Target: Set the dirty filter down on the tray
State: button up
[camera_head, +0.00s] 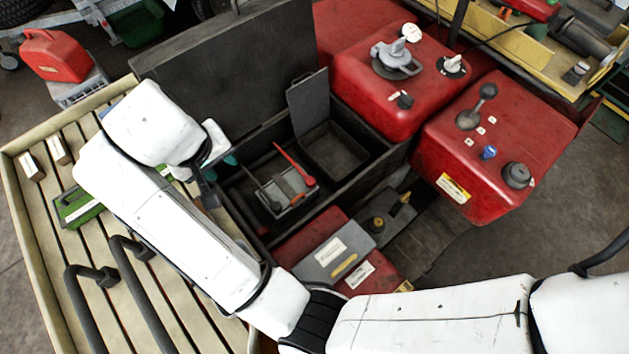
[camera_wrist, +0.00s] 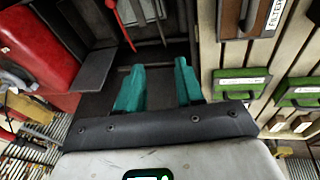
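A brown block with a white label reading "FILTER" (camera_wrist: 236,22), which looks like the dirty filter, lies on the slatted wooden deck at the top right of the wrist view. My arm hides that spot in the head view. My gripper (camera_wrist: 159,66) has two teal fingers spread apart with nothing between them, over the dark open box. In the head view my gripper (camera_head: 230,161) is at the box's left edge, partly hidden by my arm. The slatted deck (camera_head: 35,215) is the only tray-like surface I can make out beside the box.
The black box (camera_head: 375,165) has a raised lid (camera_head: 235,70) and holds a small grey bin (camera_head: 298,190) with red and dark tools. Green labelled blocks (camera_wrist: 240,83) (camera_wrist: 299,91) lie on the deck. Red tanks (camera_head: 495,145) stand right. Black bars (camera_head: 85,300) rise from the deck.

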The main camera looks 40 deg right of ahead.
jog(key=s+d+f+h, duration=0.1)
jog(key=s+d+f, duration=0.3)
jog(key=d, duration=0.5)
jog(key=s+d+f, duration=0.3)
jog(key=s+d, duration=0.1)
jog(key=d, duration=0.5)
jog(key=s+f+y, duration=0.1)
jog(key=s+f, duration=0.2)
jog(key=s, duration=0.6)
jog(key=s+d+f+y, duration=0.1)
jog(key=s+f+y, duration=0.1)
jog(key=s, duration=0.8)
jog(key=shift+d+f+g, duration=0.15)
jog(key=shift+f+g, duration=0.25)
jog(key=shift+f, duration=0.45)
